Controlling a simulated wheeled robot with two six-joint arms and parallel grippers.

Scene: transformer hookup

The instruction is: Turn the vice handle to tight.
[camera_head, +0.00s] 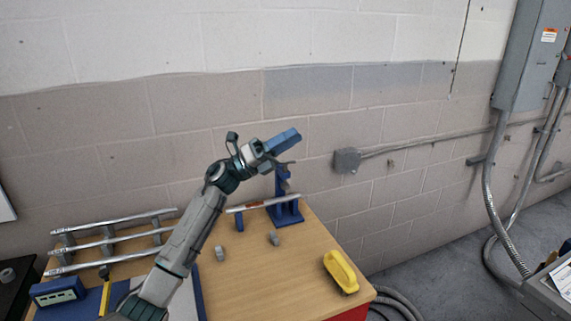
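A blue vice-like stand (290,213) is on the far right part of the wooden bench, with a grey part (283,186) at its upright. I cannot tell whether that part is the handle or how tight it is. A silver bar (240,208) with a reddish mark runs level from the stand to a small blue post on the left. My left gripper (281,142) is above the stand, pointing up to the right, with a blue block-like part at its end. I cannot tell whether its fingers are apart. It partly hides the stand's top. My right gripper is not in view.
The bench (255,275) has two small grey pieces and a yellow tool (341,270) near its right edge. A rack of silver bars (110,240) and a blue meter-like box (58,292) are at the left. A block wall with a conduit box (347,160) stands behind.

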